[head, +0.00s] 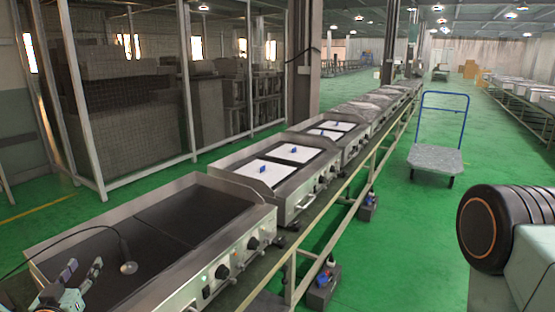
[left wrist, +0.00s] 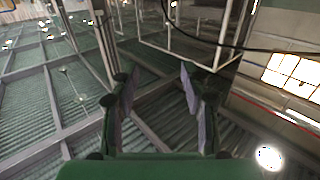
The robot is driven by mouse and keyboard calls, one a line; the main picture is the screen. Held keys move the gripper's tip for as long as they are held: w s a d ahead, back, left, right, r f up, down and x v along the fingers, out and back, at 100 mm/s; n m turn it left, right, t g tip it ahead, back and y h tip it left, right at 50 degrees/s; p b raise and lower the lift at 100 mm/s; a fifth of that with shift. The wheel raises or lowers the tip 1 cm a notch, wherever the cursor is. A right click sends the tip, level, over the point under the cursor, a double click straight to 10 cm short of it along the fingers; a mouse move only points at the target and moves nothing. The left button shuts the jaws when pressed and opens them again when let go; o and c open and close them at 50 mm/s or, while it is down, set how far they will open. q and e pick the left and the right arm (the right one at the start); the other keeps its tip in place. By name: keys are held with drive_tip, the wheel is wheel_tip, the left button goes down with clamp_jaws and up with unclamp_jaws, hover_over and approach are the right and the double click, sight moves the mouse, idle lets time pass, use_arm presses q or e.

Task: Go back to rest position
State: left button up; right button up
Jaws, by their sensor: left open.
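My left gripper (head: 82,272) is at the lower left of the head view, in front of or over the dark plate of the nearest heating unit (head: 150,222); its height above it I cannot tell. In the left wrist view the gripper (left wrist: 157,85) has its two fingers apart with nothing between them. That view looks towards ceiling beams and a bright window. A thin black cable with a round metal end (head: 128,267) shows just right of the gripper, apart from its fingers. My right gripper is not in view.
A row of heating units runs away along a conveyor frame (head: 330,225). The second unit (head: 285,160) carries white sheets with small blue pieces. A trolley with a blue handle (head: 436,158) stands on the green floor to the right. A mesh fence (head: 130,95) is at left.

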use_arm(q)
drive_tip(key=s+d+f+n+g+h+b, duration=0.1)
drive_tip(key=s+d+f+g+h+b, duration=0.1)
drive_tip(key=s+d+f+g, duration=0.45)
drive_tip(key=s+d+f+n+g+h+b, duration=0.15)
drive_tip(key=s+d+f, duration=0.25)
drive_tip(key=d+f, duration=0.55)
drive_tip(key=s+d+f+m+g+b, duration=0.1)
drive_tip(key=s+d+f+g+b, duration=0.2)
drive_tip(key=s, duration=0.6)
drive_tip(key=s+d+f+m+g+b, duration=0.2)
drive_tip(key=s+d+f+g+b, duration=0.1)
drive_tip(key=s+f, duration=0.4)
drive_tip(key=s+d+f+m+g+b, duration=0.1)
drive_tip(key=s+f, duration=0.4)
drive_tip(key=s, duration=0.5)
drive_tip(key=d+g+b, duration=0.1)
drive_tip(key=d+g, duration=0.1)
drive_tip(key=shift+s+d+f+m+g+b, duration=0.3)
drive_tip(key=shift+d+f+m+b, duration=0.05)
drive_tip(key=shift+b, duration=0.05)
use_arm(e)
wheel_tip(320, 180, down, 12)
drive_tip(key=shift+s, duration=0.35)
use_arm(q)
drive_tip(key=shift+w+h, duration=0.2)
drive_tip(key=shift+h, duration=0.05)
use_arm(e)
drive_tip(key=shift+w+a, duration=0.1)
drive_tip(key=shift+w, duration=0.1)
